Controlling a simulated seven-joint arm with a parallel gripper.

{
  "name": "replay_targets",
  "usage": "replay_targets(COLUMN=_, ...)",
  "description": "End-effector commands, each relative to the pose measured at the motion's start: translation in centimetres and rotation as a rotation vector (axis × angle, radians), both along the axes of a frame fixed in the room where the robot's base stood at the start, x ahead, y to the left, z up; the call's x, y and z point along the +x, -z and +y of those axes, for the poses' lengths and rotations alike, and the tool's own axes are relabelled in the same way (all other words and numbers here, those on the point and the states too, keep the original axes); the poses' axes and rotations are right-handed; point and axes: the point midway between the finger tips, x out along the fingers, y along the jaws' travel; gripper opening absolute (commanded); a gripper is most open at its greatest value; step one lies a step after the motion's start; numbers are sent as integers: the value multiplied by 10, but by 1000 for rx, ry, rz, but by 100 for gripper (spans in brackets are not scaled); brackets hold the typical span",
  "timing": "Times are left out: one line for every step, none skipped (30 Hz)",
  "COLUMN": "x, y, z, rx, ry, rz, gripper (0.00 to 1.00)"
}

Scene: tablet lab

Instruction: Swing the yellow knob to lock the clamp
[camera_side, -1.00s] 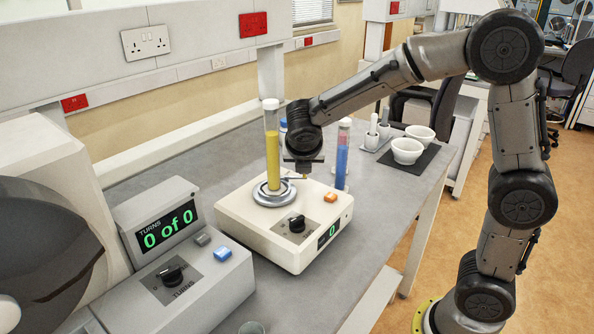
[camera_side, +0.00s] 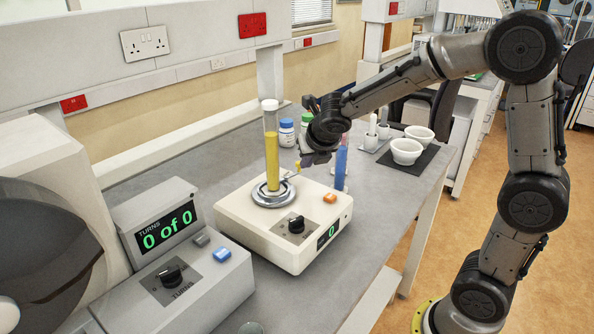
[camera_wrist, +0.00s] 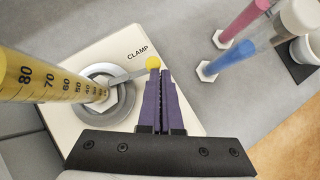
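The yellow knob (camera_wrist: 152,62) is at the end of a thin lever that reaches out from the metal clamp ring (camera_wrist: 72,84), beside the printed word CLAMP. The ring (camera_side: 262,196) surrounds the foot of a tall cylinder of yellow powder (camera_side: 272,150) on the cream tapping unit (camera_side: 250,224). My gripper (camera_wrist: 158,72) has its purple fingers together, with nothing seen between them. Its tips are right by the knob; I cannot tell whether they touch it. In the side view my gripper (camera_side: 308,160) is tilted above the unit's back right part.
A blue-filled cylinder (camera_side: 341,168) stands close behind my gripper, with a pink-filled one (camera_wrist: 243,20) near it. Bottles (camera_side: 287,132) stand behind the yellow cylinder. White bowls (camera_side: 406,151) sit on a dark mat to the right.

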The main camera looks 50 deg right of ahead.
Motion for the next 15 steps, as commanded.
replay_targets(x=0, y=1, z=0, rx=0, ry=0, rz=2, gripper=0)
replay_targets(x=0, y=1, z=1, rx=0, ry=0, rz=2, gripper=0)
replay_targets(x=0, y=1, z=2, rx=0, ry=0, rz=2, gripper=0)
replay_targets(x=1, y=1, z=3, rx=-1, ry=-1, rz=3, gripper=0)
replay_targets(x=1, y=1, z=4, rx=-1, ry=-1, rz=3, gripper=0)
replay_targets(x=2, y=1, z=5, rx=-1, ry=-1, rz=2, gripper=0)
replay_targets(x=3, y=0, z=6, rx=-2, ry=-2, rz=2, gripper=0)
replay_targets(x=3, y=0, z=8, rx=-2, ry=-2, rz=2, gripper=0)
replay_targets(x=4, y=0, z=9, rx=-2, ry=-2, rz=2, gripper=0)
replay_targets(x=5, y=0, z=11, rx=0, ry=-2, rz=2, gripper=0)
replay_targets(x=5, y=0, z=12, rx=-1, ry=-2, rz=1, gripper=0)
replay_targets(x=6, y=0, z=13, rx=-1, ry=-2, rz=1, gripper=0)
replay_targets(x=6, y=0, z=14, rx=-1, ry=-2, rz=1, gripper=0)
replay_targets(x=6, y=0, z=15, rx=-1, ry=-2, rz=1, gripper=0)
replay_targets(x=6, y=0, z=15, rx=-1, ry=-2, rz=1, gripper=0)
